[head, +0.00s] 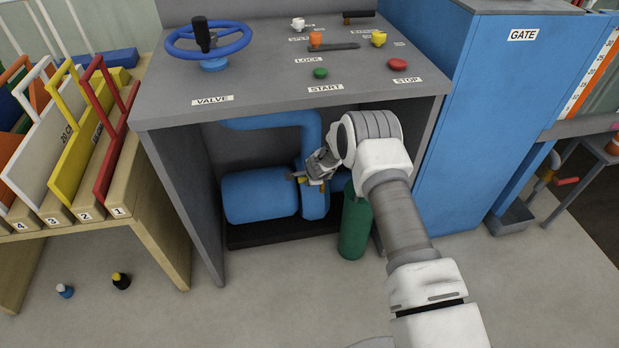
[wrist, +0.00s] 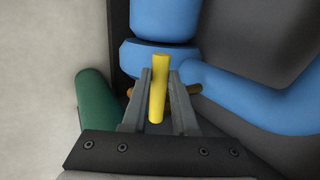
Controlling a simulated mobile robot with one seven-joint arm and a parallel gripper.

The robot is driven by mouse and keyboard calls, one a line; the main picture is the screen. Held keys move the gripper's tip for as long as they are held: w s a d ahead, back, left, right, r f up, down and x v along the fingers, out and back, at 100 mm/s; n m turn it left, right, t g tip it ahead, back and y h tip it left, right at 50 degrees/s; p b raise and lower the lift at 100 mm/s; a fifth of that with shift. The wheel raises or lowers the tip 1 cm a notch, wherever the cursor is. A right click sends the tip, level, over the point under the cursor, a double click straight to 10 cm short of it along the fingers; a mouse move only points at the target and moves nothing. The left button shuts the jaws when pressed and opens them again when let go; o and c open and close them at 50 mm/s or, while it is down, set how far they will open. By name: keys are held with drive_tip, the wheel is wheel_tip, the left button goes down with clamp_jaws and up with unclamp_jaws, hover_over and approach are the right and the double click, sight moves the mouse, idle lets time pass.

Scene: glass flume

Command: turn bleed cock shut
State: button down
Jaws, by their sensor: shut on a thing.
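The bleed cock has a yellow lever (wrist: 158,88) and a small brass body (wrist: 194,89), partly hidden behind the fingers in the wrist view. It sits by the blue pipe (head: 314,195) under the console. My gripper (wrist: 159,73) is shut on the yellow lever, with one finger on each side of it. In the wrist view the lever points up the picture between the fingers. In the head view my gripper (head: 312,179) reaches in under the console top and hides most of the cock.
A blue tank (head: 258,196) lies left of the pipe. A green cylinder (head: 354,225) stands close on its right, under my arm. The console top (head: 270,75) overhangs, with a grey side panel (head: 180,190) at left. A blue gate cabinet (head: 490,110) is to the right.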

drive_tip(key=shift+d, duration=0.1)
idle(0.3)
drive_tip(key=c, duration=1)
unclamp_jaws()
drive_tip(key=p+v, duration=0.2)
drive_tip(key=v, duration=1.5)
drive_tip(key=shift+s+r, duration=0.1)
drive_tip(key=shift+r, duration=0.05)
